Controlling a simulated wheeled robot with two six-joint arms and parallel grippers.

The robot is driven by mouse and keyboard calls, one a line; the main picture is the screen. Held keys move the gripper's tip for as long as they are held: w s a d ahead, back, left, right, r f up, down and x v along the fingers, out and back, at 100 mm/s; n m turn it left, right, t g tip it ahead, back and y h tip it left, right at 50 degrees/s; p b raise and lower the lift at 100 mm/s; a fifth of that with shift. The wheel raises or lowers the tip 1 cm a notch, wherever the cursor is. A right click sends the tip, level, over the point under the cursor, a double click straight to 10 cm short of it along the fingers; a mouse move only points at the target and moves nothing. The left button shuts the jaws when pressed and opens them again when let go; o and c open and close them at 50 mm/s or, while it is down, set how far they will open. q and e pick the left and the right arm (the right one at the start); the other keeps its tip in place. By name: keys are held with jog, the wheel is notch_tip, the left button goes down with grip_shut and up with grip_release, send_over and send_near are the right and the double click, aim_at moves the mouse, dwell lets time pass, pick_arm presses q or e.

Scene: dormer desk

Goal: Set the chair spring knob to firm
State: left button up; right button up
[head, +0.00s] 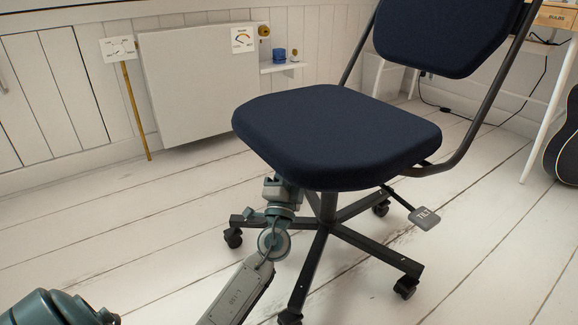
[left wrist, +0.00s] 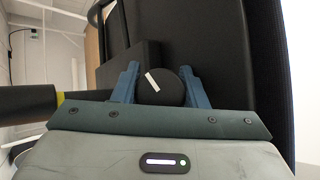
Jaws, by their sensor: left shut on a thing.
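The chair has a dark blue seat (head: 335,132) on a black five-star base with casters. The spring knob (left wrist: 172,92) is a round black knob with a white pointer line, under the seat in the left wrist view. The line slants from upper left to lower right. No soft or firm marking is readable beside it. My left gripper (left wrist: 155,88) is shut on the knob, a blue finger on each side. In the head view my left gripper (head: 283,184) reaches under the seat's front left, and the knob is hidden there. My right gripper is not in view.
A TILT paddle (head: 425,217) sticks out at the chair's right. A dial card (head: 243,40) hangs on the wall panel, beside a small shelf (head: 282,67) with a blue item. A guitar (head: 564,150) stands at far right. The plank floor is clear at left.

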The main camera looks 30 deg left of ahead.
pick_arm(q)
jog(key=shift+m+y, duration=0.4)
jog(key=shift+y, duration=0.2)
jog(key=o, duration=1)
